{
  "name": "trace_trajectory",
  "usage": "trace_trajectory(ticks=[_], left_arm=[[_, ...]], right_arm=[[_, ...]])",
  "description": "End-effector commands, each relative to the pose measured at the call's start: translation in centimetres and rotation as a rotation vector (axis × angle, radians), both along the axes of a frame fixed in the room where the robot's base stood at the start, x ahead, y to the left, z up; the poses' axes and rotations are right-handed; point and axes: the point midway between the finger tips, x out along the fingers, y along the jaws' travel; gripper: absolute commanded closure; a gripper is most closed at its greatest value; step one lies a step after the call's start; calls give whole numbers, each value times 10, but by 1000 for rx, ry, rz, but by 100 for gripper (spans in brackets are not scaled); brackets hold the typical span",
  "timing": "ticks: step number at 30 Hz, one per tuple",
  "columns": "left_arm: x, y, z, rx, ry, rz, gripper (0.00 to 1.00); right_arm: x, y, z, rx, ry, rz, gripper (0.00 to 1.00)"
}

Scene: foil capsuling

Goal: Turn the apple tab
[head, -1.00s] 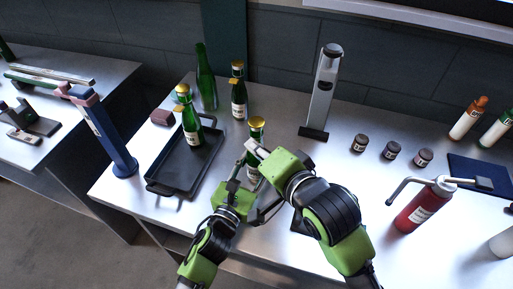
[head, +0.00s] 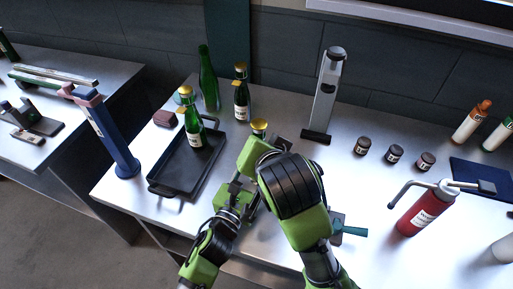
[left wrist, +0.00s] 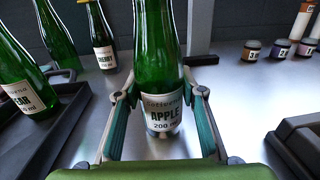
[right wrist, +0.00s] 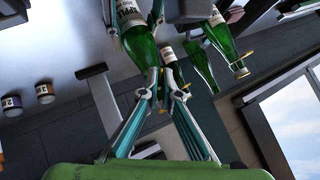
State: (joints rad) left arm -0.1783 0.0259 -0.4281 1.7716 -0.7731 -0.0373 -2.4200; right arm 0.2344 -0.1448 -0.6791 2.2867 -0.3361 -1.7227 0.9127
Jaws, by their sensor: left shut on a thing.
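The apple bottle (left wrist: 158,65) is green glass with a white APPLE label and stands upright in the left wrist view. My left gripper (left wrist: 162,95) is shut on it around the label. In the head view its gold top (head: 259,125) shows just beyond my right gripper (head: 263,143), which hides most of the bottle. In the right wrist view my right gripper (right wrist: 162,94) is open, with its fingertips close to the neck of the apple bottle (right wrist: 140,45). I cannot make out the apple tab there. My left gripper (head: 238,188) is partly hidden in the head view.
A black tray (head: 179,182) holding a green bottle (head: 194,130) lies to the left. Two more bottles (head: 241,95) (head: 207,80) stand behind. A grey upright stand (head: 323,95) is at the back. Small jars (head: 394,153) and a red extinguisher-like bottle (head: 424,210) are right. A teal-handled tool (head: 350,231) lies near my right forearm.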

Motion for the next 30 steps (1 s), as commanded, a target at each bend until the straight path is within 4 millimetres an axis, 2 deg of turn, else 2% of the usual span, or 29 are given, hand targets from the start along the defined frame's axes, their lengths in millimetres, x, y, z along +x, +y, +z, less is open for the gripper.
trace_trajectory(ticks=[9, 12, 23, 30], left_arm=[[-1, 0, 0, -1, -1, -2, 98], [-1, 0, 0, -1, -1, -2, 98], [0, 0, 0, -1, -1, -1, 98], [0, 0, 0, -1, 0, 0, 98]], right_arm=[[0, -1, -1, -3, 2, -3, 100], [0, -1, -1, -3, 2, -3, 79], [0, -1, -1, 6, 0, -1, 79], [0, -4, -4, 135, -27, -2, 79]])
